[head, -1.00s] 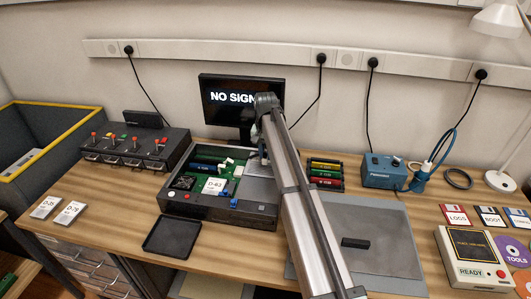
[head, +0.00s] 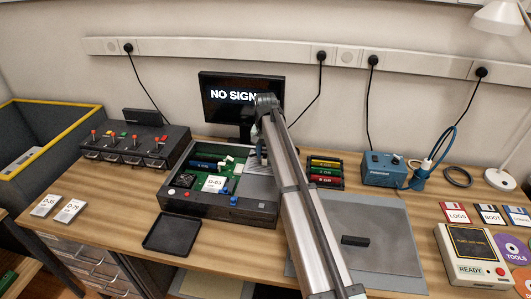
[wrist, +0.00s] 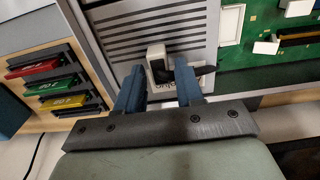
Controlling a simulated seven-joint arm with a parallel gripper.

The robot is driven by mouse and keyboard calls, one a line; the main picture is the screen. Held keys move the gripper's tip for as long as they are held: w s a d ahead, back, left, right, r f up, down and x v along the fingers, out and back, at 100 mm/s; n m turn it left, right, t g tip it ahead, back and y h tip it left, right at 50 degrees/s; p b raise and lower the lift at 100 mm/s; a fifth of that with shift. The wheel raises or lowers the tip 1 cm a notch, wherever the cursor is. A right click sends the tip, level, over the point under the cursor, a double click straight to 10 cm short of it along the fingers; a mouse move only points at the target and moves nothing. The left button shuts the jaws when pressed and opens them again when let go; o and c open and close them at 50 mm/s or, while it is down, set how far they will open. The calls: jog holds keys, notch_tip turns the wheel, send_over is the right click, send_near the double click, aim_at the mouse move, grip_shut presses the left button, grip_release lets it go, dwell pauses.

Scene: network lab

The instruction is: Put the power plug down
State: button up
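The power plug (wrist: 157,62), a small white and black piece, shows in the wrist view over the grey slatted power unit (wrist: 120,18). My gripper (wrist: 161,70) has its two blue fingers close on either side of the plug, shut on it. A dark piece, perhaps its lead, sticks out past the right finger. Whether the plug touches the unit I cannot tell. In the head view my arm reaches down to the right part of the open computer case (head: 232,219), and hides the plug and most of my gripper.
A rack of red, green and yellow modules (head: 324,171) stands right of the arm. The monitor (head: 240,105) is behind the case. A black tray (head: 172,234) lies in front, and a grey mat (head: 395,235) on the right holds a small black block (head: 355,241).

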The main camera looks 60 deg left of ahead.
aim_at(265, 155)
jog(key=shift+o, duration=0.5)
notch_tip(265, 155, up, 13)
dwell(0.4)
jog(key=shift+r, duration=0.1)
dwell(0.3)
